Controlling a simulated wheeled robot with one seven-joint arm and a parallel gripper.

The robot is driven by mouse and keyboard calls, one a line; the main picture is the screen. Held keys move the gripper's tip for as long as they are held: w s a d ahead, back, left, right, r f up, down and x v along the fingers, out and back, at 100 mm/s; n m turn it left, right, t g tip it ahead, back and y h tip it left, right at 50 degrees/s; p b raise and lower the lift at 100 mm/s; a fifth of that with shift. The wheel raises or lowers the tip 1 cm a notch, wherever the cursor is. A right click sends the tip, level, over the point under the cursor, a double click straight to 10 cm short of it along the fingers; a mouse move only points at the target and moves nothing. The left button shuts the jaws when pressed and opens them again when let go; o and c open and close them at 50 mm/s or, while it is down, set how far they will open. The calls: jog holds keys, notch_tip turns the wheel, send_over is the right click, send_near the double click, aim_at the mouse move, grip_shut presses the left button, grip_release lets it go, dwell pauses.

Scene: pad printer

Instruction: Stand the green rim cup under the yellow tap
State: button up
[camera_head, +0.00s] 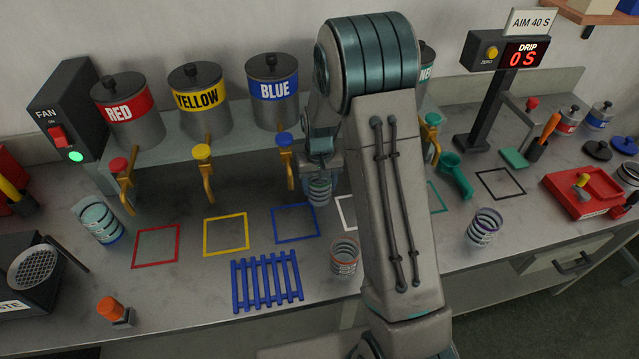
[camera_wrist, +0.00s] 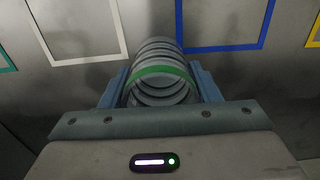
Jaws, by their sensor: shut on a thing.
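The green rim cup (camera_wrist: 160,74) is ribbed, clear and grey, with a green band. My gripper (camera_wrist: 160,88) is shut on it, one blue-grey finger on each side. In the head view the cup (camera_head: 319,191) hangs below my gripper (camera_head: 320,175), between the blue and white squares and right of the blue tap (camera_head: 285,150). It looks upright; its exact height over the bench is hard to tell. The yellow tap (camera_head: 204,170) is farther left, under the yellow tank (camera_head: 200,105). A yellow square outline (camera_head: 226,235) lies on the bench below it, empty.
A blue square (camera_head: 295,223) and a blue rack (camera_head: 267,281) lie left of the cup. A red-rimmed cup (camera_head: 344,258) stands in front. The red square (camera_head: 156,246) is empty. My arm hides part of the bench.

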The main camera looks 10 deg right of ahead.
jog(key=shift+f, duration=0.2)
jog(key=o, duration=1)
